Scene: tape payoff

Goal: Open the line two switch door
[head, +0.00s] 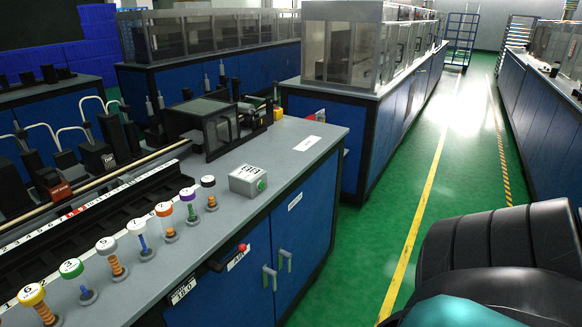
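Blue cabinet doors (306,231) form the front of the near grey-topped bench. Two light grey upright handles (270,278) and (285,260) sit close together on them, and these doors look closed. A red knob (243,247) sticks out near the top edge of the front, left of the handles, with white labels beside it. I cannot read which door is marked line two. Neither gripper shows. Black and teal parts of my own body fill the bottom right corner.
The near bench (300,165) carries a row of numbered coloured-cap spools, a grey box (248,181) with a green button, and tape machinery. The green floor (360,245) with a yellow line is clear to the right. Another blue bench (355,130) stands behind.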

